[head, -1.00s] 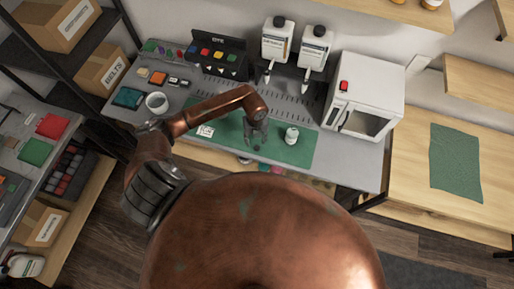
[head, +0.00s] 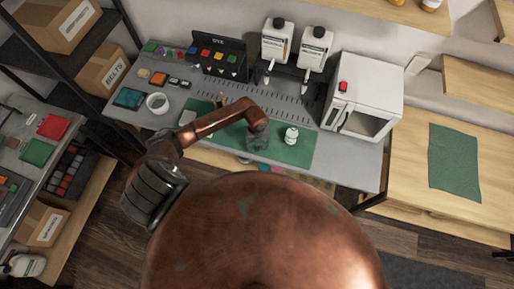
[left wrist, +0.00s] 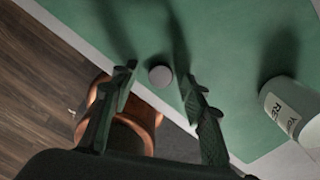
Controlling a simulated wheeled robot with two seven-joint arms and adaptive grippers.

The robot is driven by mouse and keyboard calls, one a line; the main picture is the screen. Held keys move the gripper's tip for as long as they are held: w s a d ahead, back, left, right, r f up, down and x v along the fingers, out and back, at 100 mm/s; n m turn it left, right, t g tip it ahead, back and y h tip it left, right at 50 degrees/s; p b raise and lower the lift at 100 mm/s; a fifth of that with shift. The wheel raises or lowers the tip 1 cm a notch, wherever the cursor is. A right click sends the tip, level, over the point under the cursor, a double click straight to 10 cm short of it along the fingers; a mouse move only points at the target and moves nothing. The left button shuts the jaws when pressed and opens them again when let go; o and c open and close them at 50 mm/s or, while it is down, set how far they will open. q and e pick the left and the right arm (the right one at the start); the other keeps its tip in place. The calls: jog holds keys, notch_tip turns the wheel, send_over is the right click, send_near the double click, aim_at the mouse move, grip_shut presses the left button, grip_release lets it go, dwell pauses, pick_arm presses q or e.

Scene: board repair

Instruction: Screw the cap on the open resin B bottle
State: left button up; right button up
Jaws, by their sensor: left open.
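The resin bottle (head: 291,136), small and white with a label, stands on the green mat (head: 300,155). It also shows at the right edge of the left wrist view (left wrist: 285,106); its mouth is not clear there. A small round pale cap (left wrist: 160,76) lies on the mat near its front edge. In the head view the cap is hidden by my left gripper (head: 257,147). My left gripper (left wrist: 157,88) is open above the cap, with one finger on each side in the picture. I cannot tell whether they touch it. My right gripper is not in view.
A white oven-like box (head: 365,95) stands right of the mat. Two large dispenser bottles (head: 277,40) stand at the back. A white ring-shaped thing (head: 157,103) and small items lie on the left of the bench. The mat right of the bottle is clear.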

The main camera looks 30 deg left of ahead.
aim_at(258, 149)
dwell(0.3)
pick_arm(q)
jog(key=shift+c, duration=0.6)
jog(key=c, duration=0.7)
jog(key=shift+o, duration=0.2)
jog(key=shift+r, duration=0.5)
jog(key=r, duration=0.2)
jog(key=shift+s+d+r+b, duration=0.1)
jog(key=shift+d+r+b, duration=0.15)
jog(key=shift+r+b, duration=0.15)
jog(key=s+d+r+b, duration=0.1)
jog(key=s+d+r, duration=0.6)
jog(key=d+r, duration=0.2)
jog(key=shift+d, duration=1.25)
